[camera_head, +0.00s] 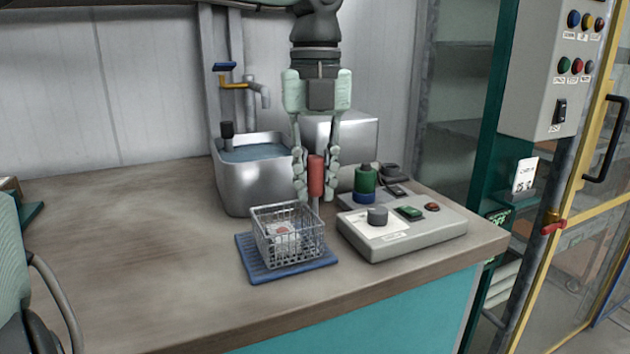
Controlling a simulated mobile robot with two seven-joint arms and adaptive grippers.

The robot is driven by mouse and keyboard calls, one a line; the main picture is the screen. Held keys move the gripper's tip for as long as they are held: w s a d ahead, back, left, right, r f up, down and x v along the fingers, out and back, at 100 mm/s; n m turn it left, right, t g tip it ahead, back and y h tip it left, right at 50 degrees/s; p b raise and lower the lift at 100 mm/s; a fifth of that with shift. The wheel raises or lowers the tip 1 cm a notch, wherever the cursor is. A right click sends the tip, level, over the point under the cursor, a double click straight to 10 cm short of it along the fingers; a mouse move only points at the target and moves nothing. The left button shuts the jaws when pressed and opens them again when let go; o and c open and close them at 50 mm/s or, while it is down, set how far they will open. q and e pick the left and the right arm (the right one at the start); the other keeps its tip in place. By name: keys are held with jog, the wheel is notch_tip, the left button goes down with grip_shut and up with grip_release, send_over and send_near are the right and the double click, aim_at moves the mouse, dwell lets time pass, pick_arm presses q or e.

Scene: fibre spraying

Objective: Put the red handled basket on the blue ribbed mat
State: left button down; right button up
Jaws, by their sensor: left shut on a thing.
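The red handled basket (290,246) is a small wire basket with a red upright grip (316,176) on its far right side. It sits over the blue ribbed mat (262,274), with mat showing along its left and front edges. Whether its base touches the mat or hangs just above it, I cannot tell for certain. A small pale item with a reddish mark lies inside the basket. My left gripper (316,182) points down from above and is shut on the red grip, one finger on each side. My right gripper is not in view.
A metal basin of water (238,185) with a tap stands behind the basket. A grey control box (400,232) is close on the right, with a green and blue cylinder (365,183) behind it. The worktop (130,245) to the left is clear.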

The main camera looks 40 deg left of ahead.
pick_arm(q)
jog(key=shift+f, duration=0.3)
